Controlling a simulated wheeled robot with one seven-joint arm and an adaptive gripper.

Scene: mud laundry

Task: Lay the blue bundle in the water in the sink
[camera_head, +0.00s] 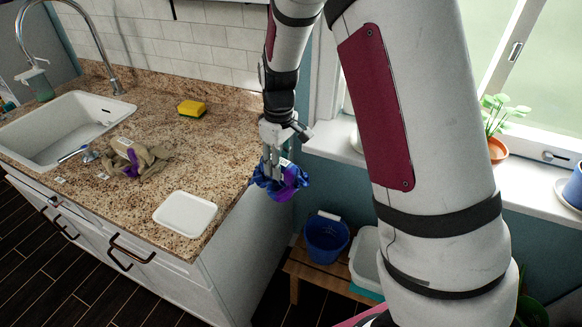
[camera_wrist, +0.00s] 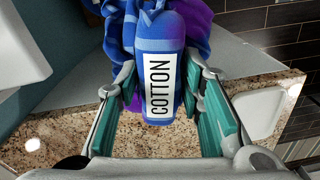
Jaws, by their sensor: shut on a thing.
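The blue bundle (camera_head: 279,183) is cloth with purple parts, held in the air past the right end of the counter. In the wrist view the bundle (camera_wrist: 159,60) carries a white label reading COTTON. My gripper (camera_head: 272,172) points down and is shut on it; both fingers (camera_wrist: 162,103) flank the label part. The white sink (camera_head: 62,130) is set in the counter at the far left, well away from my gripper. I cannot make out water in it.
On the granite counter (camera_head: 150,92) are a tan and purple bundle (camera_head: 140,160), a white tray (camera_head: 185,213) and a yellow sponge (camera_head: 192,108). A curved faucet (camera_head: 98,42) rises behind the sink. A blue bucket (camera_head: 326,238) stands on a wooden bench (camera_head: 312,272) below right.

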